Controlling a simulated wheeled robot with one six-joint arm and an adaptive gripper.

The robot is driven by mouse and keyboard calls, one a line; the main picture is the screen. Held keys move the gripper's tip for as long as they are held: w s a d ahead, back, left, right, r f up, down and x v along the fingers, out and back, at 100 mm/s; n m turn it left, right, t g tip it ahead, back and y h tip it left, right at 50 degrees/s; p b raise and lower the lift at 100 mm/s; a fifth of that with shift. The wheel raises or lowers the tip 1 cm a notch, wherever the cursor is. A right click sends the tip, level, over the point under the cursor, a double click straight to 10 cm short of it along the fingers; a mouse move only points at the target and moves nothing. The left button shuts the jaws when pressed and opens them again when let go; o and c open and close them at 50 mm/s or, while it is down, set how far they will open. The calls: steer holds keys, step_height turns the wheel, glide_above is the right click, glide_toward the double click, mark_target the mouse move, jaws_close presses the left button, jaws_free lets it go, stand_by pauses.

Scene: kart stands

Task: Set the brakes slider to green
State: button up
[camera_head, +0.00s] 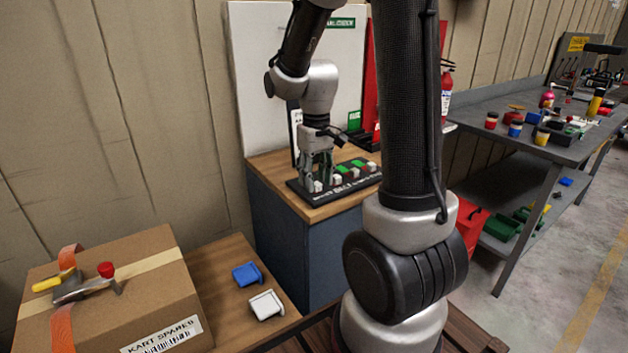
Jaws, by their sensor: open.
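A black slider panel (366,183) lies on the wooden top of a dark cabinet. It carries several white knobs with green and red patches beside them. The labels on it are too small to read, so I cannot tell which slider is the brakes one. My gripper (318,185) is open and points down at the left end of the panel. A white knob shows at its fingertips; I cannot tell whether they touch it. The gripper hides part of the panel's left end.
My arm blocks the middle of the view. A grey workbench (560,140) with jars stands right.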

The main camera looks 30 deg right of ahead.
steer(key=shift+f, duration=0.55)
jaws_close()
steer(key=shift+w, duration=2.4)
steer(key=shift+r, duration=0.1)
jaws_free()
step_height(320, 180, up, 12)
